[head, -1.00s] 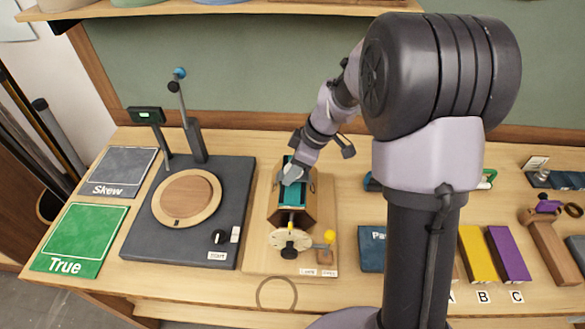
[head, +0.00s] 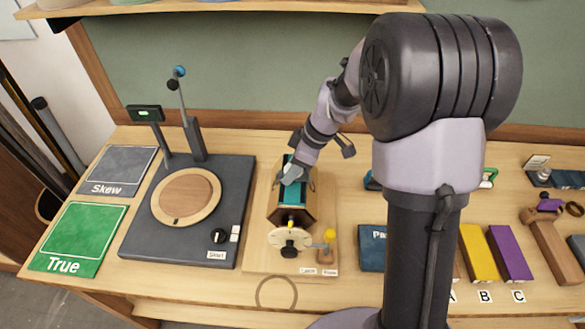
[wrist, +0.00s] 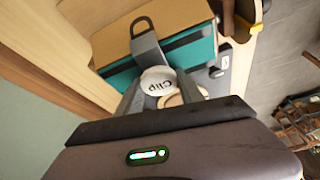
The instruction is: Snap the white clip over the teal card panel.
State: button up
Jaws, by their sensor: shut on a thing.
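The teal card panel (head: 292,193) lies on top of the brown faceted drum (head: 308,212) in the head view; it also shows as a teal strip (wrist: 190,54) in the wrist view. The white clip, with a round face marked "Clip" (wrist: 158,80), sits between my gripper's fingers (wrist: 160,88), which are shut on it. In the head view my gripper (head: 290,177) is at the panel's upper part and hides the clip there. A grey slotted piece (wrist: 147,46) reaches across the panel beyond the clip. I cannot tell whether the clip touches the panel.
A pale dial with a dark knob (head: 289,247) stands at the drum's near end, with a yellow knob (head: 329,236) to its right. The dark turntable base (head: 232,190) is to the left. My own column blocks much of the table on the right.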

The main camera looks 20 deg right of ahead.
dwell(0.4)
jog(key=o, duration=1.4)
jog(key=shift+o, duration=0.2)
jog(key=o, duration=0.3)
jog(key=shift+s, duration=0.1)
jog(key=shift+r+p, duration=2.5)
jog(key=shift+r, duration=1.55)
